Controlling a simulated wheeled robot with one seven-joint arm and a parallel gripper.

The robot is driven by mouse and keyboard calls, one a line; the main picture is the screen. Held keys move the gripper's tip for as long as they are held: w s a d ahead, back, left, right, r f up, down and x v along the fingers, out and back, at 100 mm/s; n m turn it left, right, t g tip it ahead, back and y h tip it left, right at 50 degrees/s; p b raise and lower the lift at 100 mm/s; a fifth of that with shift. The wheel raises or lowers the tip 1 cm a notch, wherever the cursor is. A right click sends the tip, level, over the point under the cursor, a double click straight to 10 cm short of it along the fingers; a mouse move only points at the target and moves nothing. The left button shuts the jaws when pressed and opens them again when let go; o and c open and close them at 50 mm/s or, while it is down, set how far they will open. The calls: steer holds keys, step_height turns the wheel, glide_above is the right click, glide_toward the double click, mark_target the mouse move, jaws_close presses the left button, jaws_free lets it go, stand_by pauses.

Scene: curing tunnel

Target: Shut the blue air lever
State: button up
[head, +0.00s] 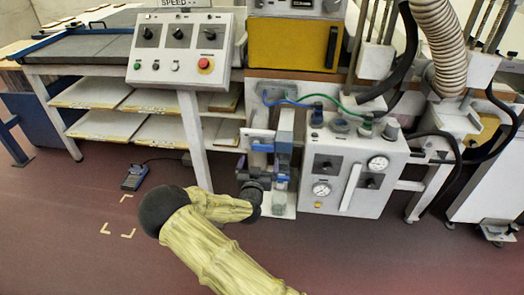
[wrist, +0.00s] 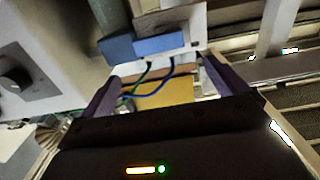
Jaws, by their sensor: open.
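The blue air lever (head: 263,147) sits on the pipework at the left side of the grey air-control box (head: 350,178), level with its upper part. In the wrist view a blue block that looks like the lever (wrist: 162,43) lies just beyond my fingertips. My gripper (head: 262,170) is just below the lever in the head view, and my arm partly hides the pipework's lower end. In the wrist view my gripper (wrist: 165,85) has its two purple fingers spread wide, with nothing held between them. Whether a finger touches the lever I cannot tell.
A control panel (head: 182,50) on a post stands left of the lever. Green and blue air hoses (head: 310,101) run above it. Gauges (head: 378,163) and knobs face out from the box. The front floor is clear.

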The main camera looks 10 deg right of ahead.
mark_target(262, 147)
steer(key=x, duration=0.7)
steer(key=shift+w, duration=0.25)
steer(key=shift+c, duration=0.5)
steer(key=c, duration=1.3)
steer(key=shift+f, duration=0.1)
